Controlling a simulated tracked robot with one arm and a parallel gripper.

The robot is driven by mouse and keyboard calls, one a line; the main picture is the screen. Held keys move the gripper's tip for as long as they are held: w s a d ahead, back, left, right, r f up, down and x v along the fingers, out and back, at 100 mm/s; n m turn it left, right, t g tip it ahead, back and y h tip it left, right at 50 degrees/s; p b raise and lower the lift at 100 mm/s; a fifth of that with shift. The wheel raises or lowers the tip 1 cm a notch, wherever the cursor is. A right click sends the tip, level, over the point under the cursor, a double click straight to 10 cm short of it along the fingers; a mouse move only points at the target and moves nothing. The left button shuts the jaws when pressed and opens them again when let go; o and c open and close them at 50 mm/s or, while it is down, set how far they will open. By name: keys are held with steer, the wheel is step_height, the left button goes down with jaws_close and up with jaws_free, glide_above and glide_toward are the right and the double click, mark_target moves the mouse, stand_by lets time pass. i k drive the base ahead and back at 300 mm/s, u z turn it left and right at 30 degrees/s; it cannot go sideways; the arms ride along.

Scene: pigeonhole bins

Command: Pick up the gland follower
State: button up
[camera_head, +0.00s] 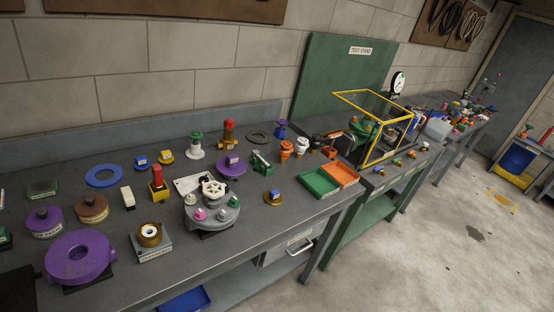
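I cannot tell for certain which part is the gland follower, as the labels are too small to read. Ring-like or flanged parts on the grey workbench (262,235) include a brass ring (149,233) on a grey labelled block at the front left, a large purple flanged part (80,255) at the front left corner, a flat blue ring (104,176) and a thin dark ring (257,138) near the back. A small brass and blue part (273,197) sits at the right front. My gripper does not show in this view.
A green and orange tray (320,184) lies at the bench's right end. Beyond it, a yellow-framed guard (372,128) stands before a green TEST STAND panel (338,85). A grey drawer (290,243) is under the bench. Open concrete floor (440,235) lies at right.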

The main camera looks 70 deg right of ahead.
mark_target(272, 197)
steer(key=z, duration=0.45)
steer(key=i, duration=1.15)
steer(key=z, duration=1.25)
steer(key=i, duration=0.7)
steer(key=z, duration=0.4)
steer(key=k, duration=0.9)
steer(key=z, duration=0.25)
steer(key=i, duration=0.9)
steer(key=u, duration=0.1)
